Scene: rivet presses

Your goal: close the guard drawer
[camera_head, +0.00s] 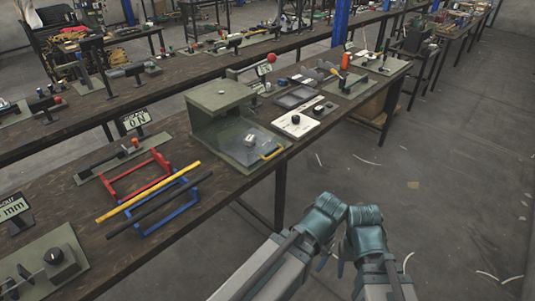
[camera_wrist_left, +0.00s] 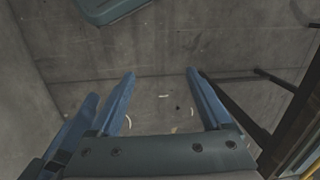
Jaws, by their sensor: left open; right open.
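The guard drawer (camera_head: 247,141) is a grey-green tray in the dark green press housing (camera_head: 221,98) on the near bench. It stands pulled out, reaching to the bench's front edge. Its yellow handle (camera_head: 272,153) is at the front right corner, and a small pale part (camera_head: 249,140) sits on it. My left gripper (camera_wrist_left: 160,74) is open and empty over the floor in the left wrist view; in the head view its arm largely hides it. My right gripper (camera_head: 340,266) shows small beneath the wrists, open. Both are off the bench, in front of and below the drawer, apart from the handle.
Left of the housing, red and blue frames with yellow and black bars (camera_head: 150,190) lie on the bench. Right of it are a white plate with a black knob (camera_head: 296,122) and more fixtures.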

